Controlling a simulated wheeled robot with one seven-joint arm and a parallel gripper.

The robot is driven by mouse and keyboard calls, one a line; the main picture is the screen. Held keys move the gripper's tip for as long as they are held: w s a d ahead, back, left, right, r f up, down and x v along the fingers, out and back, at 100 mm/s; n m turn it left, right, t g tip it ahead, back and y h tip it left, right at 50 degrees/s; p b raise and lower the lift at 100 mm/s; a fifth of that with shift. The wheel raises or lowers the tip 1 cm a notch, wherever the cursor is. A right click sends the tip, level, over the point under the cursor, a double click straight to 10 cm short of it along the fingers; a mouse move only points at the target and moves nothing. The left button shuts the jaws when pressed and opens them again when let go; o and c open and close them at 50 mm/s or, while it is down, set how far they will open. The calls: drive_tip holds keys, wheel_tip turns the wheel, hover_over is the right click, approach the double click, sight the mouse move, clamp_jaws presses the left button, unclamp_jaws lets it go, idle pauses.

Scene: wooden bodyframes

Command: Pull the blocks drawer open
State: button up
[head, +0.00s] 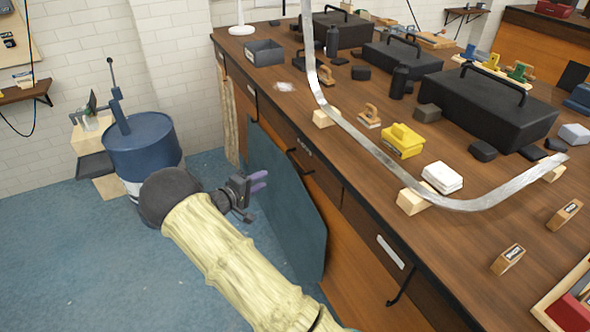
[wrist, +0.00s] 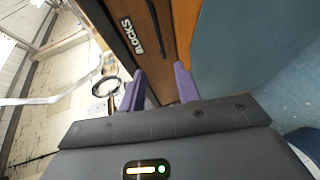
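The blocks drawer (wrist: 120,12) shows its brown wooden front in the wrist view, with a white-lettered BLOCKS label (wrist: 130,37). A black bar handle (wrist: 155,22) runs beside the label, ahead of my fingertips. My gripper (wrist: 159,72) is open, its two purple fingers apart with nothing between them. In the head view my gripper (head: 259,181) is in front of the bench's drawer side, apart from it. The nearest drawer handle there (head: 298,161) sits below a small label too small to read. The drawer fronts look flush with the bench.
A dark blue panel (head: 285,200) leans against the bench front beside my gripper. A blue drum (head: 142,148) stands to the left on the carpet. The benchtop (head: 320,150) holds black cases, a yellow box and a long curved metal strip.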

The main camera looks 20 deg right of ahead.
sight(295, 163)
drive_tip(key=shift+d, duration=0.1)
drive_tip(key=x, duration=1.7)
drive_tip(key=shift+d+p, duration=0.1)
drive_tip(key=shift+p, duration=0.25)
clamp_jaws()
